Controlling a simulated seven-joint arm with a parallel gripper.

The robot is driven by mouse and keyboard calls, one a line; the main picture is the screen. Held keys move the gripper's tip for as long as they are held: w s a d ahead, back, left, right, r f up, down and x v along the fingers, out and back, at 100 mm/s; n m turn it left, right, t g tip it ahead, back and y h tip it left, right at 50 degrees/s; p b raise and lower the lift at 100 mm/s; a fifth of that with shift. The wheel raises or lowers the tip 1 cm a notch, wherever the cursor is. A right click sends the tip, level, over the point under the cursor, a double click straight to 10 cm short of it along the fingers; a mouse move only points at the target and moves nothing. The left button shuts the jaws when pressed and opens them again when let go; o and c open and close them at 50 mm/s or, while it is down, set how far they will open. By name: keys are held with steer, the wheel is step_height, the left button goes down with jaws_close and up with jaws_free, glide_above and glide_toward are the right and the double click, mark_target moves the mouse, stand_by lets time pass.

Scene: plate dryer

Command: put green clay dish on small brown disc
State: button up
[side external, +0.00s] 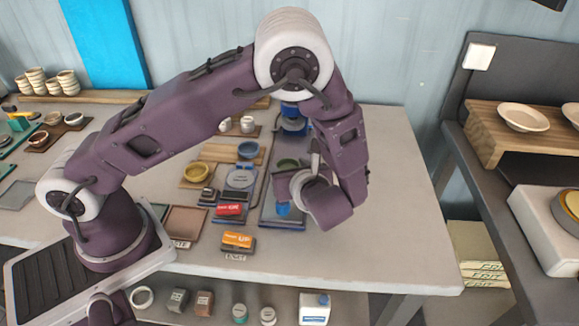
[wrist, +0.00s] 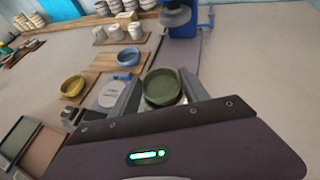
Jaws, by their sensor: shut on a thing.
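The green clay dish (wrist: 163,88) is a round, shallow bowl between the two fingers of my gripper (wrist: 162,96) in the wrist view. The fingers press on its left and right sides. In the side external view the green dish (side external: 287,163) shows just behind my gripper (side external: 296,170), partly hidden by the wrist. I cannot tell its exact height above the surface below. I cannot make out the small brown disc in either view.
A yellow bowl (side external: 198,172) and a blue bowl (side external: 248,150) sit on wooden boards left of my gripper. A blue press-like device (side external: 292,122) stands behind it. Buttons, a red one (side external: 230,210) and an orange one (side external: 238,240), lie in front. The table's right side is clear.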

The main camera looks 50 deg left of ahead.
steer(key=o, duration=1.4)
steer(key=shift+f, duration=0.1)
steer(key=shift+c, duration=0.2)
steer(key=v, duration=1.2)
steer(key=s+a+r+n+g+h, duration=0.45)
steer(key=s+a+r+n, duration=0.3)
steer(key=r+n, duration=0.25)
steer(key=s+d+r+n+t+h, duration=0.1)
steer(key=s+r+n+t+h, duration=0.4)
steer(key=s+n, duration=0.5)
steer(key=shift+r+n+h, duration=0.55)
steer(key=shift+n+h, duration=0.5)
steer(key=shift+n, duration=0.35)
